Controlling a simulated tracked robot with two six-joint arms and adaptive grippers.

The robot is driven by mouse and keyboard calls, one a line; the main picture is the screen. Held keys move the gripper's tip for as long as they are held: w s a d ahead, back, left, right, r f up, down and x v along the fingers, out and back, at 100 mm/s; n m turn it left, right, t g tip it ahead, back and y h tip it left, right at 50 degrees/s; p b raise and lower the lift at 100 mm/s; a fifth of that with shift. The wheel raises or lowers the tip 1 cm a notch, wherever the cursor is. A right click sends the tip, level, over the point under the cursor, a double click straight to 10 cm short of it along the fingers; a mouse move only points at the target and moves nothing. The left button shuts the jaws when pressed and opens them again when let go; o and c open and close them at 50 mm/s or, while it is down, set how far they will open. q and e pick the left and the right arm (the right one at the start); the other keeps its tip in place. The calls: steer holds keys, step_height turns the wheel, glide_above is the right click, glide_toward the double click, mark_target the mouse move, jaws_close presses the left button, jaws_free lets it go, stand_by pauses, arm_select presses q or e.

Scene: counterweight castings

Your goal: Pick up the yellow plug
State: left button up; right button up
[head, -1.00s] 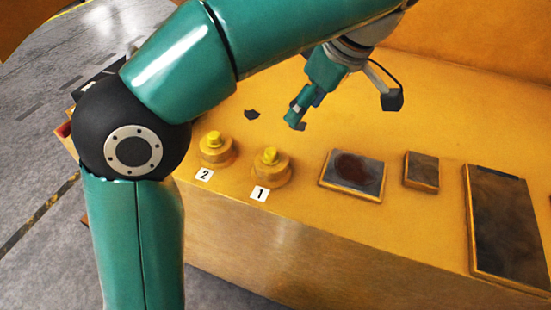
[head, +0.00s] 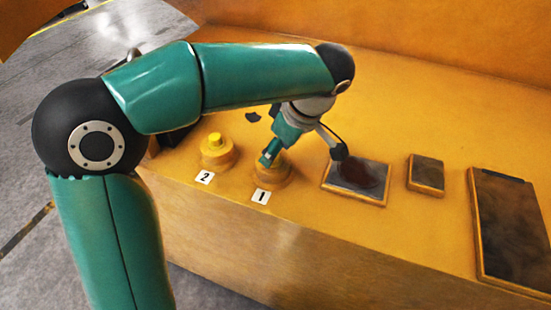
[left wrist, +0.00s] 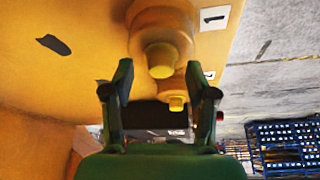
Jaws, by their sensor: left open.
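Two yellow plugs stand on round yellow bases near the front edge of the yellow bench. The plug by label 2 (head: 215,140) shows clearly in the head view. The base by label 1 (head: 272,178) is partly covered by my left gripper (head: 268,158), which hides its plug there. In the left wrist view, the label 1 plug (left wrist: 161,58) lies between the lines of my open left fingers (left wrist: 160,83), just beyond the tips. The label 2 plug (left wrist: 176,103) shows farther off, near the right finger. The left gripper is empty. My right gripper is out of view.
A plate with a dark reddish patch (head: 352,184) lies right of base 1. A small dark block (head: 426,173) and a large dark plate (head: 508,225) lie farther right. A blue crate (left wrist: 285,140) stands on the floor. The bench behind is mostly clear.

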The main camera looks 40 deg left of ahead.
arm_select(q)
steer(key=shift+x, duration=0.8)
steer(key=c, duration=0.9)
